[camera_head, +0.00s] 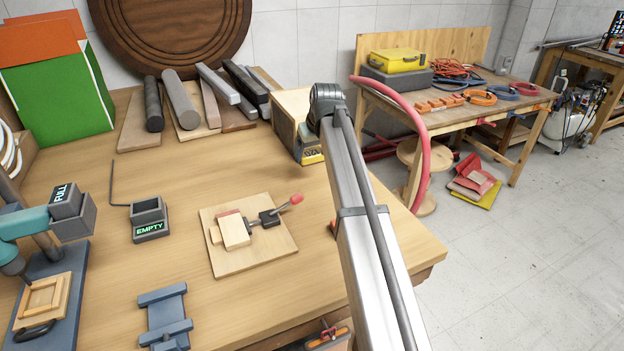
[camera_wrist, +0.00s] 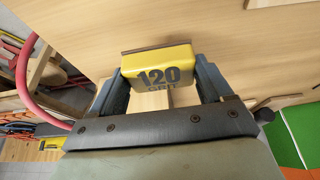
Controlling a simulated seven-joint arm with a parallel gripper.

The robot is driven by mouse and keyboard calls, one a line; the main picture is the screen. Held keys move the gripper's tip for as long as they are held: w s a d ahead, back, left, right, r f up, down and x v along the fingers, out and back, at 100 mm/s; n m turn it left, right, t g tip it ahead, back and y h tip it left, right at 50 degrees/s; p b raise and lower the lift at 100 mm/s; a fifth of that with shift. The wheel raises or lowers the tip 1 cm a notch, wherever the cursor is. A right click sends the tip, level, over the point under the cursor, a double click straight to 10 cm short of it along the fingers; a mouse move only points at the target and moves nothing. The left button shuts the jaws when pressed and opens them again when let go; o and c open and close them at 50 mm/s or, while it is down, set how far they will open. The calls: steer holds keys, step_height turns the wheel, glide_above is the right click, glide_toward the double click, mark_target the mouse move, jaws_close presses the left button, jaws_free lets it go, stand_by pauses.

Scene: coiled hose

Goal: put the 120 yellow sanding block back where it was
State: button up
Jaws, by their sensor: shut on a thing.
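In the head view the yellow block (camera_head: 313,156) shows low beside the wooden box (camera_head: 291,104) at the right back of the bench. My arm hides much of the gripper there. I cannot tell whether the block touches the bench top.
A red hose (camera_head: 421,130) arcs just right of my arm. Metal bars and rods (camera_head: 186,104) lie at the back of the bench. A clamp on a wooden board (camera_head: 249,262) and the EMPTY bin (camera_head: 149,220) stand nearer. The bench top between them is mostly clear.

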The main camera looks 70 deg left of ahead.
steer(key=shift+f, duration=4.25)
steer(key=shift+f, duration=0.15)
steer(key=o, duration=0.9)
steer(key=v, duration=1.2)
